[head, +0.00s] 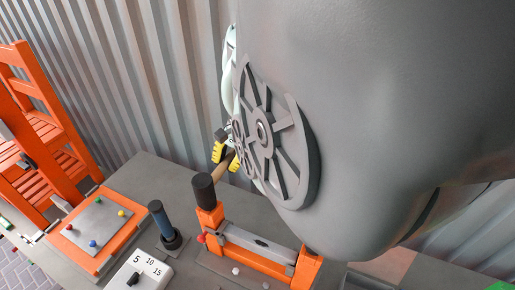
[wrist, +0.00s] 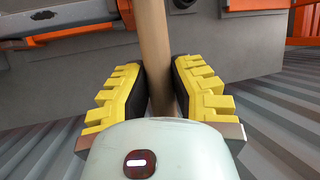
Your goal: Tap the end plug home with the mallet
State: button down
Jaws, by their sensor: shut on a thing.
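My gripper (head: 226,158), with yellow fingers, is shut on the wooden handle of the mallet (head: 222,170). In the wrist view the handle (wrist: 155,45) runs between the yellow finger pads (wrist: 160,88); the mallet head is not visible there. In the head view the black mallet head (head: 204,189) appears at the left end of an orange fixture (head: 210,217), in front of its upright. I cannot tell whether it touches the fixture. A grey beam (head: 258,241) lies in the fixture. I cannot make out the end plug for certain; the mallet head or fixture may hide it.
A dark blue cylinder (head: 160,219) stands left of the fixture. A white numbered box (head: 139,270) is in front. An orange-edged board with coloured knobs (head: 98,224) lies farther left, beside an orange slatted chair (head: 40,140). Corrugated wall (head: 150,70) stands behind.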

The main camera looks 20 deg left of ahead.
jog(key=shift+w+d+b, duration=0.15)
jog(key=shift+w+b, duration=0.15)
jog(key=shift+b, duration=0.15)
dwell(0.3)
jog(key=shift+r+p, duration=0.9)
jog(key=shift+r, duration=1.1)
jog(key=shift+f+b, duration=0.25)
jog(key=shift+b, duration=0.2)
jog(key=shift+f, duration=0.1)
notch_tip(320, 180, down, 4)
jog(key=b, duration=0.4)
jog(key=shift+r+p, duration=0.3)
jog(key=shift+f+b, duration=0.2)
jog(key=shift+b, duration=0.2)
